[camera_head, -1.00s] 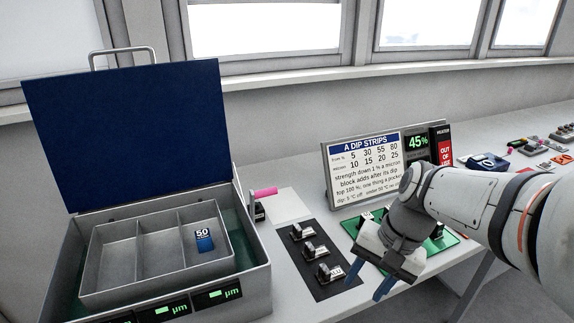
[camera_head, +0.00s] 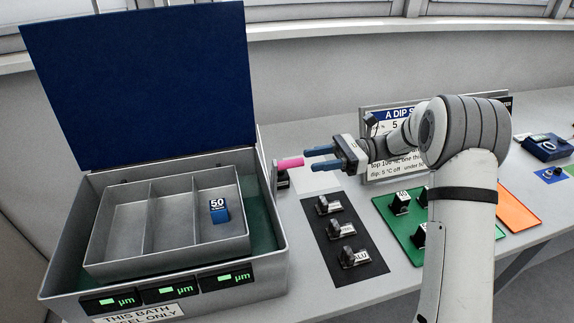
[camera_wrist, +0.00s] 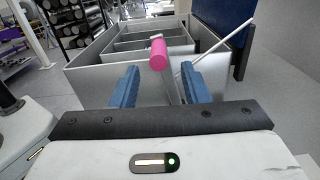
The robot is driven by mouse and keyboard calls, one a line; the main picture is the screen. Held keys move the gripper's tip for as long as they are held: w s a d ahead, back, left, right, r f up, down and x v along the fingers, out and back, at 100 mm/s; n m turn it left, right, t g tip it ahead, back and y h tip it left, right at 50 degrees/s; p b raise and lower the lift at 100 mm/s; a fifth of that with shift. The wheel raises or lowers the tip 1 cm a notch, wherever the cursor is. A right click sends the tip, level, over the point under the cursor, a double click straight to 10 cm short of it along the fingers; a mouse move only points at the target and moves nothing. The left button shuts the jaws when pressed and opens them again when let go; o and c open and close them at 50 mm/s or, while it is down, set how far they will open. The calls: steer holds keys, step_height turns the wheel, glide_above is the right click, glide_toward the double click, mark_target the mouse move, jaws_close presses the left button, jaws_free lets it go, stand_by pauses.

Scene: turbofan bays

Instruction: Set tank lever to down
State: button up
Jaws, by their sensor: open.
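The tank lever has a pink handle (camera_head: 290,163) and stands at the right side of the grey tank (camera_head: 270,255). In the wrist view the pink handle (camera_wrist: 158,54) sits on a thin grey arm, ahead of and between my blue fingers. My gripper (camera_head: 322,157) is open, its fingers pointing left at the handle's end; in the wrist view my gripper (camera_wrist: 163,88) shows nothing held. The head view does not show clearly whether the fingertips touch the handle. The tank's blue lid (camera_head: 140,85) stands open.
A divided grey tray (camera_head: 165,265) sits in the tank with a blue block marked 50 (camera_head: 219,210). A black mat (camera_head: 330,262) with several blocks and a green mat (camera_head: 398,235) lie to the right. A sign (camera_head: 380,180) stands behind my arm.

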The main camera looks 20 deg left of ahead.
mark_target(287, 168)
steer(key=p+x, duration=0.1)
steer(key=x, duration=0.7)
steer(key=shift+d, duration=0.1)
jaws_close()
steer(key=shift+s, duration=0.1)
